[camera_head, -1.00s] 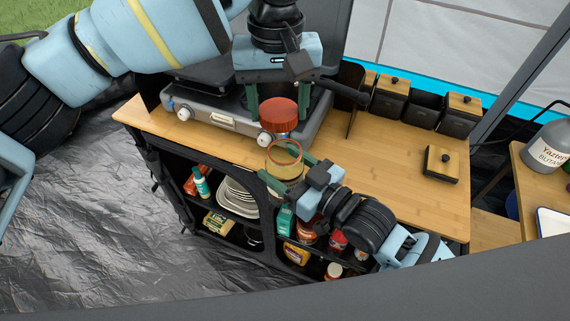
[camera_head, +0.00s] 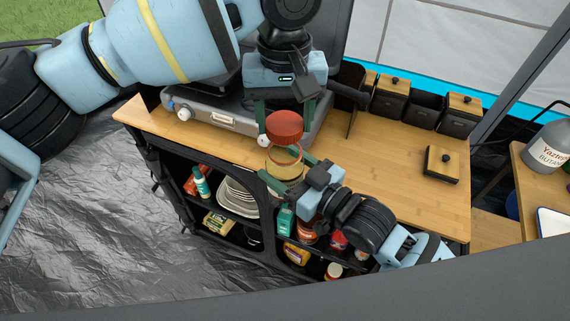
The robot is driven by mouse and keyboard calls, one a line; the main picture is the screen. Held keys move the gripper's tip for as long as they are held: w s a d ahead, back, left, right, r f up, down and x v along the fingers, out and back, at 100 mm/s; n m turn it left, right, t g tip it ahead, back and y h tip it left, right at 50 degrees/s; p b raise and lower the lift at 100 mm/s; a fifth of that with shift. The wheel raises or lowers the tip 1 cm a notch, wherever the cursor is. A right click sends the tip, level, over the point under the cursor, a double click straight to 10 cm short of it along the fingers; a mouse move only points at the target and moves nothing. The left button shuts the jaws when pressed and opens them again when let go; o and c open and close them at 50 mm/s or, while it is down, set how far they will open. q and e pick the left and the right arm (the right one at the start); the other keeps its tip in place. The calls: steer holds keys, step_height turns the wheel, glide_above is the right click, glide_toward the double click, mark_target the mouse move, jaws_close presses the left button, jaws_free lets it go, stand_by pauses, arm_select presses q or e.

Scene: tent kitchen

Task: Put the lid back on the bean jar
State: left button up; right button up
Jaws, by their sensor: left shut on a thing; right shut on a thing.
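The lid is a reddish-orange round cap (camera_head: 284,126). My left gripper (camera_head: 284,117) is shut on it and holds it just above the jar's mouth. The bean jar (camera_head: 284,165) is clear glass with a yellowish rim, in front of the counter's edge. My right gripper (camera_head: 288,178) is shut on the jar from the right and holds it roughly upright. The lid overlaps the far side of the jar's rim in this view; I cannot tell whether they touch. The jar's contents are hard to make out.
The gas stove (camera_head: 220,115) stands behind on the wooden counter (camera_head: 380,170). Black canisters with wooden lids (camera_head: 390,97) line the back. A small lidded box (camera_head: 441,164) sits at the right. Shelves below hold plates (camera_head: 238,198) and several packages.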

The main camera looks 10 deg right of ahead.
mark_target(285, 172)
arm_select(q)
steer(key=shift+f, duration=0.4)
steer(key=shift+s, duration=0.2)
stand_by(0.4)
steer(key=shift+f, duration=0.9)
steer(key=shift+f, duration=0.5)
